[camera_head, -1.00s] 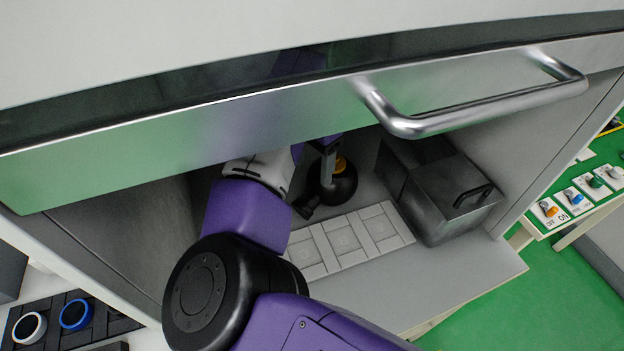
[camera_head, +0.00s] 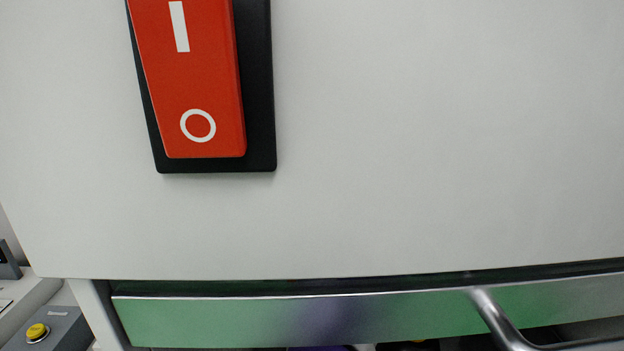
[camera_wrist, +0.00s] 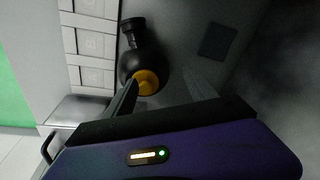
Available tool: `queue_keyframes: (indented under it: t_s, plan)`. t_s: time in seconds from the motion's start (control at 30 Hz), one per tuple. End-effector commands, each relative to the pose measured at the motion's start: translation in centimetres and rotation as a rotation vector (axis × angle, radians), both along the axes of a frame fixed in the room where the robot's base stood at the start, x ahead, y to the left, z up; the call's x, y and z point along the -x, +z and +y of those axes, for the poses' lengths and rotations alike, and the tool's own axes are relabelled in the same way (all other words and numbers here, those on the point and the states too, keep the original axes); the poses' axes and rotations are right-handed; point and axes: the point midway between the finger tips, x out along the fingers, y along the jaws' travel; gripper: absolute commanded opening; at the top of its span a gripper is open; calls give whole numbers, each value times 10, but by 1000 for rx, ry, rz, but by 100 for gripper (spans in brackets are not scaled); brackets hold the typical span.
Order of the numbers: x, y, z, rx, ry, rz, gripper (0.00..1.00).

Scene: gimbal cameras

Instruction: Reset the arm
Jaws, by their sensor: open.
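My gripper (camera_wrist: 160,88) shows in the wrist view with its two dark fingers spread apart and nothing between their tips. A round black vessel (camera_wrist: 131,64) with an orange-yellow part (camera_wrist: 146,82) is close by, beside the left finger, which partly overlaps it. I cannot tell whether they touch. In the head view my gripper is hidden; only a sliver of my purple arm shows at the bottom edge, below the metal sash.
White square tiles (camera_wrist: 95,46) and a grey box (camera_wrist: 75,112) lie left in the wrist view. The head view shows a white panel with a red rocker switch (camera_head: 195,85), a metal sash (camera_head: 400,312), its handle (camera_head: 497,318) and a yellow button (camera_head: 37,331).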

Motion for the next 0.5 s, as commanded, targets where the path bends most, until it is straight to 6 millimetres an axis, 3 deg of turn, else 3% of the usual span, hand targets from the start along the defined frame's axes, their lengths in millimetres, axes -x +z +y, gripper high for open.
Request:
queue_keyframes:
  t_s: [0.1,0.23,0.5]
  plan:
    - [-32,22,-23,83,25,-176,65]
    - [-56,39,-59,235,53,-346,65]
    - [-72,80,-137,623,138,-637,65]
